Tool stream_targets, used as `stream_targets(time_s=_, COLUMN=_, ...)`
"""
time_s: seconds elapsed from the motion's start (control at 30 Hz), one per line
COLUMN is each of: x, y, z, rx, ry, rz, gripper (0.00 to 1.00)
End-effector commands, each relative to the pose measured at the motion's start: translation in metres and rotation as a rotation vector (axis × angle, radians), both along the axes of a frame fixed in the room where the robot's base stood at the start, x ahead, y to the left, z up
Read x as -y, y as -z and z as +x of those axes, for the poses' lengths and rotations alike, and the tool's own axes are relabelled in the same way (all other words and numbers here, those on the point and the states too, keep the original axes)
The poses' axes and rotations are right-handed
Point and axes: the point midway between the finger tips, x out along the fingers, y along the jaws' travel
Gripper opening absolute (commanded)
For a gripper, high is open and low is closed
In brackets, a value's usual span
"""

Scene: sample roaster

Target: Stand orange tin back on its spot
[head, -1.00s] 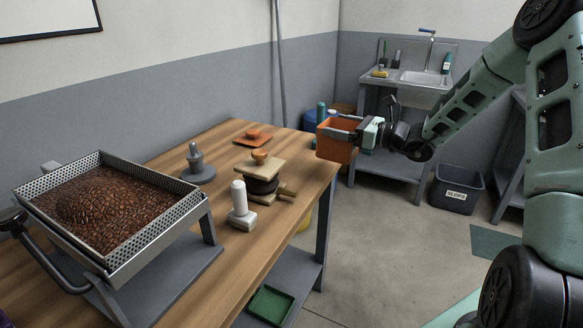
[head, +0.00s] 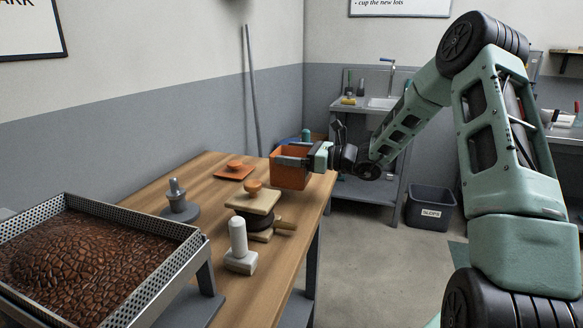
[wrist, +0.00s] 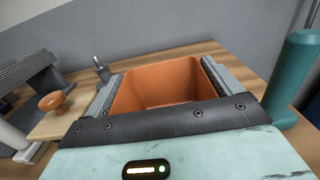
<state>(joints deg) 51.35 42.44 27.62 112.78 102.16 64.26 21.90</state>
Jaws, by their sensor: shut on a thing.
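The orange tin (head: 288,181) is a square, open-topped box at the far right end of the wooden table in the head view. My gripper (head: 291,162) is shut on it from the right, with the jaws along two opposite sides. In the wrist view the tin (wrist: 160,84) looks upright and empty inside, between the two grey fingers. It is over the tabletop; I cannot tell if its base touches the wood. No marked spot for the tin is visible.
On the wooden table (head: 290,232) stand a grey weight-like piece (head: 178,202), a wooden stack with an orange knob (head: 254,200), a white tamper-like piece (head: 239,247) and a tray of beans (head: 90,262). A teal cylinder (wrist: 293,78) stands close right of the tin in the wrist view.

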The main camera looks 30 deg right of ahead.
Motion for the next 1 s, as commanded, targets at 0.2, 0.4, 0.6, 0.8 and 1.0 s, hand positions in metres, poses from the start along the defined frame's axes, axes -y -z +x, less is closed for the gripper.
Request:
stream_targets(time_s=0.2, x=0.000, y=0.030, z=0.000, rx=-0.001, ry=0.000, rz=0.003, gripper=0.63)
stream_targets(time_s=0.4, x=0.000, y=0.033, z=0.000, rx=0.002, ry=0.000, rz=0.001, gripper=0.63)
stream_targets(time_s=0.6, x=0.000, y=0.036, z=0.000, rx=0.000, ry=0.000, rz=0.001, gripper=0.63)
stream_targets(time_s=0.8, x=0.000, y=0.036, z=0.000, rx=0.000, ry=0.000, rz=0.000, gripper=1.00)
stream_targets(time_s=1.0, x=0.004, y=0.033, z=-0.004, rx=0.000, ry=0.002, rz=0.000, gripper=1.00)
